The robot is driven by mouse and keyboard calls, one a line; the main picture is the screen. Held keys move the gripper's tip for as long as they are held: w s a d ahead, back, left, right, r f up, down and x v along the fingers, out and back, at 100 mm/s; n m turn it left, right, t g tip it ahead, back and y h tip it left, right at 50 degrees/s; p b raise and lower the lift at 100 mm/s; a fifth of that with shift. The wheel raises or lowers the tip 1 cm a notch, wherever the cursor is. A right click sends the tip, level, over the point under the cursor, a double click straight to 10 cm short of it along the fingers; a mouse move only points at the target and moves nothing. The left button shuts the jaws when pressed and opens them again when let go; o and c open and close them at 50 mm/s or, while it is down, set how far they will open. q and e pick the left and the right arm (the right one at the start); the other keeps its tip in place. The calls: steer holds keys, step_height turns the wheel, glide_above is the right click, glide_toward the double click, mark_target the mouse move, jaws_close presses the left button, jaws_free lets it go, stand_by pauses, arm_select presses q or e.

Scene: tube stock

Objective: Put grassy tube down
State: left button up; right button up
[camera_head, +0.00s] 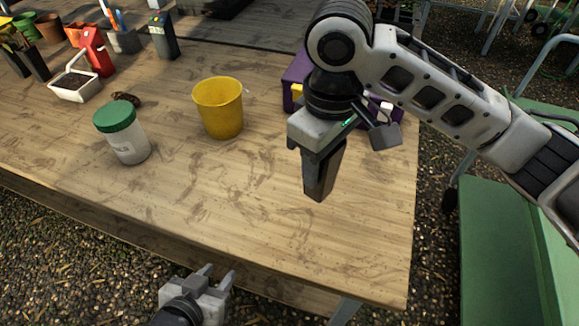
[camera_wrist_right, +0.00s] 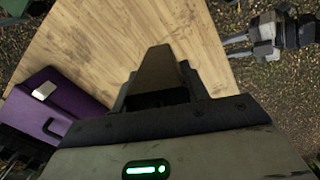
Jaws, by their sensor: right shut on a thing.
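My right gripper (camera_head: 318,150) is shut on a dark, tapered square tube (camera_head: 321,174), which I take for the grassy tube. It hangs narrow end down over the right part of the wooden table (camera_head: 262,225); I cannot tell whether it touches the top. The dark tube also shows in the right wrist view (camera_wrist_right: 160,72), beyond the gripper body. No grass shows on it; its upper part is hidden by the gripper. My left gripper (camera_head: 217,276) is at the table's front edge, fingers apart and empty. It also shows in the right wrist view (camera_wrist_right: 283,32).
A yellow pot (camera_head: 219,110) and a green-lidded jar (camera_head: 124,135) stand left of my right gripper. A purple box (camera_head: 296,72) is behind it. The front right of the table is clear.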

arm_select(q)
steer(key=shift+w+r, duration=0.4)
steer(key=shift+r, duration=0.05)
arm_select(e)
steer(key=shift+w+a+f, duration=0.75)
steer(key=shift+w+f, duration=0.1)
steer(key=shift+f, duration=0.75)
steer(key=shift+w+a+f, duration=0.75)
steer(key=shift+w+f, duration=0.1)
steer(key=shift+f, duration=0.8)
steer(key=shift+w+a+f, duration=0.75)
steer(key=shift+w+f, duration=0.1)
steer(key=shift+f, duration=0.75)
steer(key=shift+f, duration=0.15)
steer(key=o, duration=1.1)
steer(key=shift+c, duration=0.2)
arm_select(q)
steer(key=shift+f, duration=0.15)
steer(key=shift+s, duration=0.15)
arm_select(e)
step_height(320, 180, up, 12)
steer(key=shift+r, duration=0.2)
steer(key=shift+s+f, duration=0.1)
